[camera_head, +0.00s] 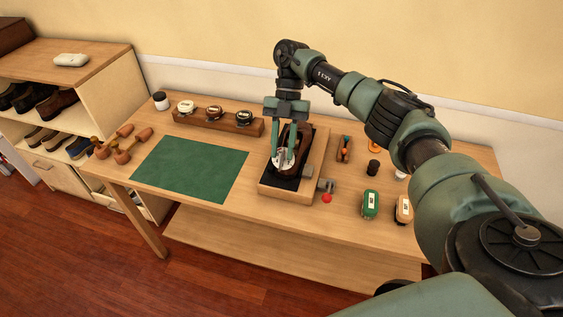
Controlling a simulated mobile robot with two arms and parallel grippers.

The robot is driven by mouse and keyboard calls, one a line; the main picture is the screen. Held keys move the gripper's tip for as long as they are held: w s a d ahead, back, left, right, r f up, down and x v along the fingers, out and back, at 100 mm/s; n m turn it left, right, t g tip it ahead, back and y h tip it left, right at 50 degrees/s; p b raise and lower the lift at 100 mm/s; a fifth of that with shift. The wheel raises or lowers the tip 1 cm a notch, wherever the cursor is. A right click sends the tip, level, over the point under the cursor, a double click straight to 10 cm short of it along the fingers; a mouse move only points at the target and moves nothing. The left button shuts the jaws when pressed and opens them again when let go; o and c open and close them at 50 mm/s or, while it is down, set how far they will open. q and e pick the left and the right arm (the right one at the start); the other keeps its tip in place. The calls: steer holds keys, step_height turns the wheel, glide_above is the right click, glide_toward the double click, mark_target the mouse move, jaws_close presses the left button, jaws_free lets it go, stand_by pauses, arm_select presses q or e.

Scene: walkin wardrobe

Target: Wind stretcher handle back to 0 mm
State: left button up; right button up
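A brown shoe (303,138) sits on the stretcher, a device with a wooden base (286,192) and a dark plate, right of the table's middle. A pale round disc with a small upright metal part (284,162) shows at the shoe's near end. My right gripper (283,162) points straight down over this disc. Its two green fingers are apart, one on each side of the upright part; whether they touch it is too small to tell. A small metal bracket with a red knob (326,198) is at the base's right front corner. My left gripper is not in view.
A green mat (190,168) lies left of the stretcher. Behind it is a wooden rack (218,123) of polish tins. Wooden shoe trees (122,145) lie at the left. A shoe shelf stands far left.

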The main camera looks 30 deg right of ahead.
mark_target(282, 158)
steer(key=b+v, duration=0.1)
steer(key=v, duration=0.2)
steer(key=shift+w+d+r, duration=0.1)
steer(key=shift+w+r, duration=0.05)
steer(key=shift+r, duration=0.25)
steer(key=shift+f+b, duration=0.2)
steer(key=shift+b, duration=0.15)
steer(key=t+h+b, duration=0.1)
steer(key=b, duration=0.1)
steer(key=s+a+t+h+b, duration=0.1)
steer(key=shift+r+b, duration=0.15)
steer(key=shift+b, duration=0.2)
steer(key=f+t, duration=0.1)
steer(key=s+a+f+t+h+b, duration=0.1)
steer(key=f, duration=0.1)
steer(key=s+f+t, duration=0.1)
steer(key=f, duration=0.1)
steer(key=shift+a+f+m+h, duration=0.25)
steer(key=shift+a+m+h, duration=0.05)
steer(key=shift+a+h, duration=0.1)
jaws_close()
